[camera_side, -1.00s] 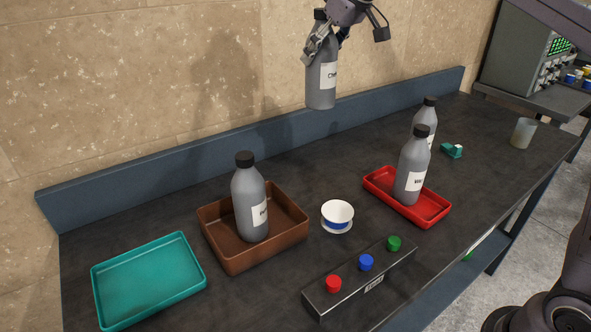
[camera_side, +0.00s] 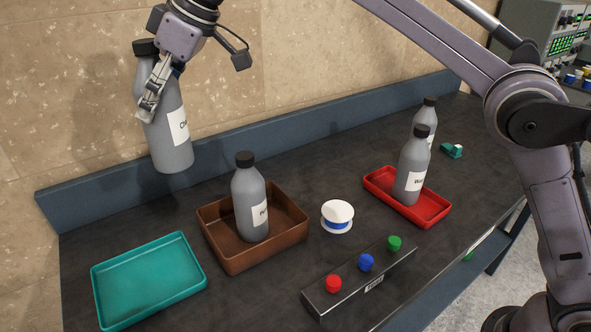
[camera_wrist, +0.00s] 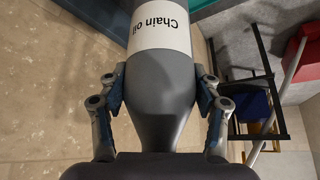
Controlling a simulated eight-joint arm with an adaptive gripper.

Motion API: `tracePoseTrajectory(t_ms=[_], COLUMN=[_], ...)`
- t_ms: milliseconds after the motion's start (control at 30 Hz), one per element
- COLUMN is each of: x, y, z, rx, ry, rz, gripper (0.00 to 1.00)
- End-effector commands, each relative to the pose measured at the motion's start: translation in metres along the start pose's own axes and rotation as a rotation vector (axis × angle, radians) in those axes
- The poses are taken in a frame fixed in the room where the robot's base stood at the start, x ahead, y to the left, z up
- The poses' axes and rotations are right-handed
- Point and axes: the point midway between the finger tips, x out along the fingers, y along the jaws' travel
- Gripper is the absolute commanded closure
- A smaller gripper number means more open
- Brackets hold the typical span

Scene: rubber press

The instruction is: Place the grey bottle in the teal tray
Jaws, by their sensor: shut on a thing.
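A grey bottle (camera_side: 172,140) with a black cap and a white label hangs in my gripper (camera_side: 155,92), high above the bench and slightly tilted. In the wrist view the same bottle (camera_wrist: 160,80) fills the middle, its label reading "Chain oil", with the fingers of my gripper (camera_wrist: 160,95) shut on both sides of its neck. The teal tray (camera_side: 148,280) lies empty at the front left of the bench, below the held bottle and slightly to its left.
A brown tray (camera_side: 222,252) holding a grey bottle (camera_side: 250,205) stands beside the teal one. A red tray (camera_side: 430,216) holds another bottle (camera_side: 412,165), with one more (camera_side: 428,118) behind.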

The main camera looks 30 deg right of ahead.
Motion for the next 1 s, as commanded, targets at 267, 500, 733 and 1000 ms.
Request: tracePoseTrajectory(t_ms=[267, 500, 733, 1000], x=[0.019, 0.048, 0.081, 0.103], y=[-0.005, -0.005, -0.004, -0.012], z=[0.009, 0.029, 0.05, 0.055], rx=[-0.009, -0.008, -0.008, -0.01], ry=[0.002, 0.002, 0.002, 0.002], rz=[-0.006, -0.006, -0.005, -0.007], gripper=[0.97, 0.97, 0.97, 0.97])
